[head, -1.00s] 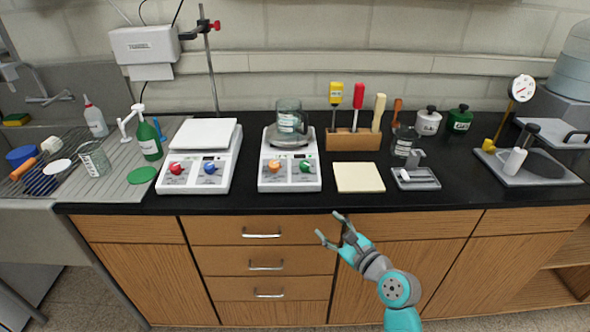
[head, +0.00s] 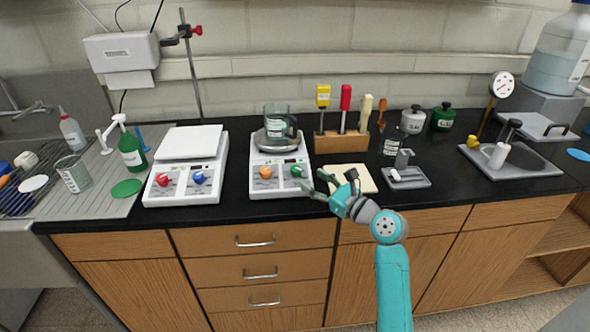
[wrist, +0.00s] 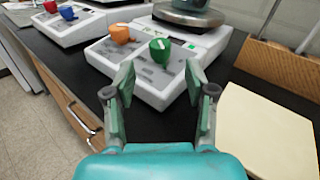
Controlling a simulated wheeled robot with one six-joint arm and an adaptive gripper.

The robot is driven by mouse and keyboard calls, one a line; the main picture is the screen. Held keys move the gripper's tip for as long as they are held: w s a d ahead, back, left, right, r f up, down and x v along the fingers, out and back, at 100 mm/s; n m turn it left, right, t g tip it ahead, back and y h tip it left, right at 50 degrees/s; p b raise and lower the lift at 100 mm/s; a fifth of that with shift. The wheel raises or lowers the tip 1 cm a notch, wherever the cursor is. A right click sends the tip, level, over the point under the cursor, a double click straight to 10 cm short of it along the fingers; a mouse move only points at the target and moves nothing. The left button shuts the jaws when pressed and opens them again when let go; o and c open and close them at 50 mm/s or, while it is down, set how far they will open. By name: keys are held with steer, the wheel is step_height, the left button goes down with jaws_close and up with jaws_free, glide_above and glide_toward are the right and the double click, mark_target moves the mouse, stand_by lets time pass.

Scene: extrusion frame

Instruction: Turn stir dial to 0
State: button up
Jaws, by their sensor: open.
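A white hotplate-like unit (head: 279,178) holds a glass beaker (head: 275,122) on its round plate. Its front panel has an orange dial (head: 265,171) on the left and a green dial (head: 297,171) on the right. Both also show in the wrist view, the orange dial (wrist: 120,34) and the green dial (wrist: 160,49). Dial labels are too small to read, so I cannot tell which is the stir dial. My gripper (head: 328,178) is open and empty, just in front and right of the unit. In the wrist view my gripper (wrist: 160,80) faces the panel, with the green dial beyond its fingers, apart from them.
A second white unit (head: 186,166) with a red dial (head: 163,179) and a blue dial (head: 199,177) stands left. A pale pad (head: 350,178) lies close right of my gripper. A wooden rack (head: 341,145) with upright tools stands behind it.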

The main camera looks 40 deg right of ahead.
mark_target(299, 172)
steer(key=w, duration=0.7)
steer(key=shift+w+a, duration=0.25)
steer(key=shift+w, duration=0.15)
jaws_close()
